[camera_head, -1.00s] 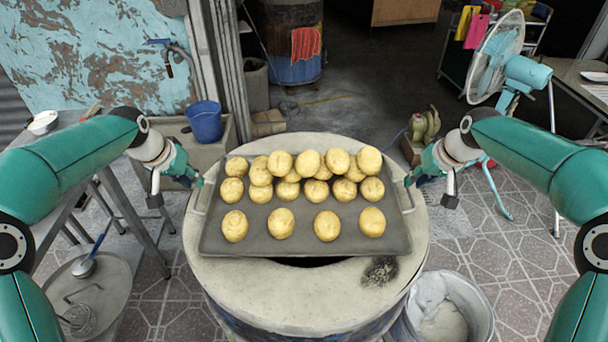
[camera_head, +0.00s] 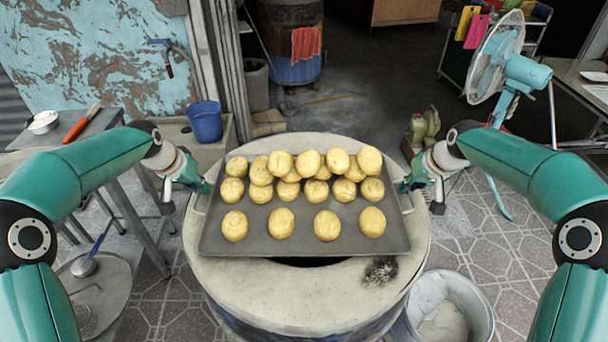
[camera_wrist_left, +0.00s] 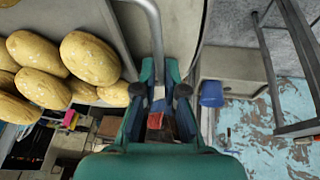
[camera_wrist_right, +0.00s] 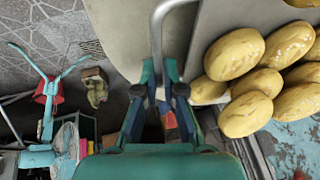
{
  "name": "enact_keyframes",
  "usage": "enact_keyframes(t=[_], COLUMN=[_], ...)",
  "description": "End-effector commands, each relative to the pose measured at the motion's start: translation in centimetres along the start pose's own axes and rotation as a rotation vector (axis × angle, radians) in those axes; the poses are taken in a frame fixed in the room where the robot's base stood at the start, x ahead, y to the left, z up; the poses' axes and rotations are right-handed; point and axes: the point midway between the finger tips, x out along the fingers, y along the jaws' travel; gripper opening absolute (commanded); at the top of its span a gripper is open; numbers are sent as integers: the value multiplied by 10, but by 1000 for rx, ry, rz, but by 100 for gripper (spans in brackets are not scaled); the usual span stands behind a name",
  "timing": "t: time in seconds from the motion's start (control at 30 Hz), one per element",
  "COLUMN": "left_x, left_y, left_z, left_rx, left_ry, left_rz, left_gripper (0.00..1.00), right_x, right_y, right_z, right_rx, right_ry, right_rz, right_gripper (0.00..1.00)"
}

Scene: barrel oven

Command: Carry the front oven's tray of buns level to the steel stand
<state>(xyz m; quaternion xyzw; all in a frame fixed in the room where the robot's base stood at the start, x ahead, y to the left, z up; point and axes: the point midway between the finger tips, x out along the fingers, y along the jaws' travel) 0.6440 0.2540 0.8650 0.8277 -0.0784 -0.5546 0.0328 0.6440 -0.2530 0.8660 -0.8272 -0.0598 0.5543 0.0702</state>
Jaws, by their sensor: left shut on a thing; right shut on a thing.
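The dark rectangular tray (camera_head: 258,237) of golden buns (camera_head: 327,226) sits level over the round opening of the front oven (camera_head: 245,290). I cannot tell whether it touches the oven top. Buns form a row in front and a tighter cluster behind. My left gripper (camera_head: 206,188) is shut on the left handle, a metal bar that shows in the left wrist view (camera_wrist_left: 152,25). My right gripper (camera_head: 402,187) is shut on the right handle, which shows in the right wrist view (camera_wrist_right: 158,35). A steel-legged table (camera_head: 97,126) stands at the left; I cannot tell if it is the steel stand.
A round metal lid or tray with a ladle (camera_head: 84,266) is low at the left. A blue bucket (camera_head: 205,122) is behind it. A pail of pale powder (camera_head: 447,312) is at the oven's right front. A fan (camera_head: 499,62) stands at the back right. Tiled floor lies right.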

Motion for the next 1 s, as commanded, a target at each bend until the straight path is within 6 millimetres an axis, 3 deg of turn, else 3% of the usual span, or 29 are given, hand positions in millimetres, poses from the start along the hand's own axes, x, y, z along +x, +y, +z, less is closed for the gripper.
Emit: enact_keyframes(t=[0.57, 1.0], left_x=[-6, -37], left_y=[0, 5], left_z=[-4, -17], left_rx=[6, 7], left_ry=[6, 6], left_rz=[-2, -3], left_gripper=[0, 0], right_x=[-6, -37], right_y=[0, -6], right_z=[-3, -16], right_rx=[0, 0], right_ry=[6, 6], right_rz=[2, 2], right_gripper=[0, 0])
